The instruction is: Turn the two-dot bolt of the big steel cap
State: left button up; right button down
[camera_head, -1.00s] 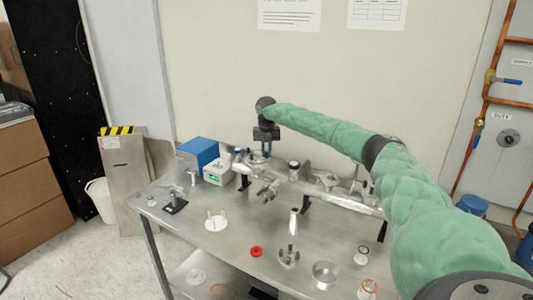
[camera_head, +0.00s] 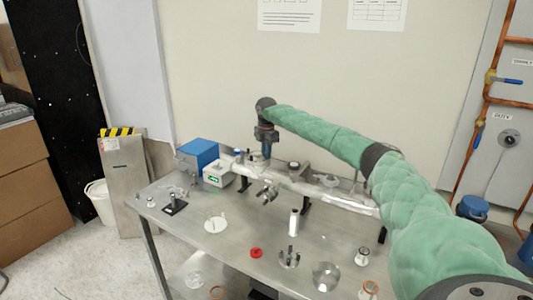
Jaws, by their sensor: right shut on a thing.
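My right gripper (camera_head: 267,153) points down at the left part of the steel tube assembly (camera_head: 305,187) on the table. It is shut on a bolt at the big steel cap (camera_head: 255,158). The bolt is hidden by the fingers, and its dots are too small to make out. The cap is small in the head view and partly covered by the gripper. My left gripper is not in view.
A blue box (camera_head: 197,153) and a white device with a green display (camera_head: 218,174) stand left of the assembly.

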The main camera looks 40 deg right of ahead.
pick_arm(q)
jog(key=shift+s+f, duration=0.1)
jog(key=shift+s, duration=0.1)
pick_arm(e)
jog(key=shift+r+m, duration=0.15)
jog(key=shift+m, duration=1.75)
jog(key=c, duration=1.4)
grip_release()
jog(key=shift+c, duration=0.2)
